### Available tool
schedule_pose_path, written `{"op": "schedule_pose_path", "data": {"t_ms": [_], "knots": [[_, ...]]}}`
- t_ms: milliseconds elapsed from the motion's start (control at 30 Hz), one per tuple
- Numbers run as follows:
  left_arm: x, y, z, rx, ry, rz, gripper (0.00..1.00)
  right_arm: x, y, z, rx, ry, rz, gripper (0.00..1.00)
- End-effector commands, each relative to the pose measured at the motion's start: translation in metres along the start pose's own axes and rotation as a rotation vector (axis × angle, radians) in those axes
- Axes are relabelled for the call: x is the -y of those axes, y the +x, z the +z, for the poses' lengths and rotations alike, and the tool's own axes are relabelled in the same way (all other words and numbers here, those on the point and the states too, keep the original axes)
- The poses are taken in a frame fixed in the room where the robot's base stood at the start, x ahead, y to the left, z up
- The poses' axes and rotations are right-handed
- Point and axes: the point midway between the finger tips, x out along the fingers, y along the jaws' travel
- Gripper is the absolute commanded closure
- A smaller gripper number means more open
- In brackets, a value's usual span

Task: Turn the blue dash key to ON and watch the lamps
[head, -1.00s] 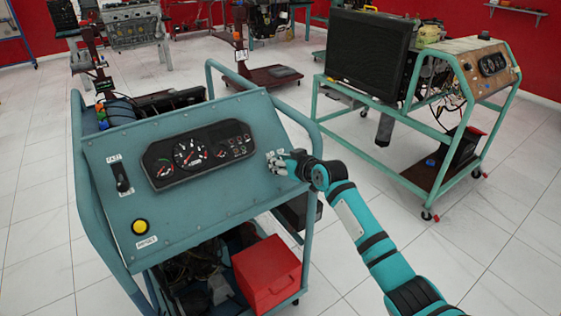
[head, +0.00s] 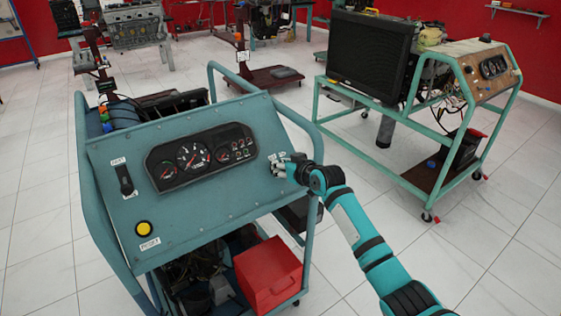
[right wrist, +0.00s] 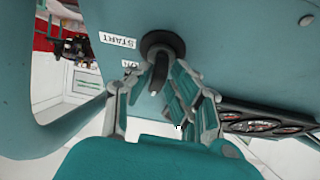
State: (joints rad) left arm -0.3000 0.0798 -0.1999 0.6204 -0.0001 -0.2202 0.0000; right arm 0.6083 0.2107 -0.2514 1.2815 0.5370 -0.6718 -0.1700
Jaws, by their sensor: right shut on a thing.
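The blue dash panel (head: 210,200) faces me at a slant on its blue frame. My right gripper (head: 278,161) is at the panel's right side, over the key, which it hides in the head view. In the right wrist view the key (right wrist: 160,68) is a dark stem in a round black collar, beside a START label (right wrist: 117,40) and a partly hidden label below it. My right gripper (right wrist: 155,88) is shut on the key, with fingers on both sides. The gauge cluster (head: 200,157) has dials and small lamp windows; I cannot tell any lamp as lit. My left gripper is out of view.
A black toggle switch (head: 124,180) and a yellow button (head: 144,228) sit at the panel's left. A red box (head: 268,272) is on the lower shelf. A green engine stand (head: 408,120) stands to the right, with clear tiled floor between.

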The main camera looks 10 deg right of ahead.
Motion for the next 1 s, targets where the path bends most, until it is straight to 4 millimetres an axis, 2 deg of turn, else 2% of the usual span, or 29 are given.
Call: {"op": "schedule_pose_path", "data": {"t_ms": [33,200,500,700,1000], "knots": [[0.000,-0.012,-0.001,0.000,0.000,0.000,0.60,-0.003,-0.003,-0.006,-0.001,0.023,0.018,1.00],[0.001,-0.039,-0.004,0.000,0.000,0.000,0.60,-0.004,-0.004,-0.008,-0.001,0.133,0.072,1.00],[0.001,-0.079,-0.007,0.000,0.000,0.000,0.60,-0.005,-0.004,-0.006,-0.001,0.365,0.182,1.00],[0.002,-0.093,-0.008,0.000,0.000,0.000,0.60,-0.005,-0.003,-0.003,-0.001,0.494,0.245,1.00],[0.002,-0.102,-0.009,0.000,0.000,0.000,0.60,-0.008,-0.002,0.002,0.001,0.612,0.306,1.00]]}}
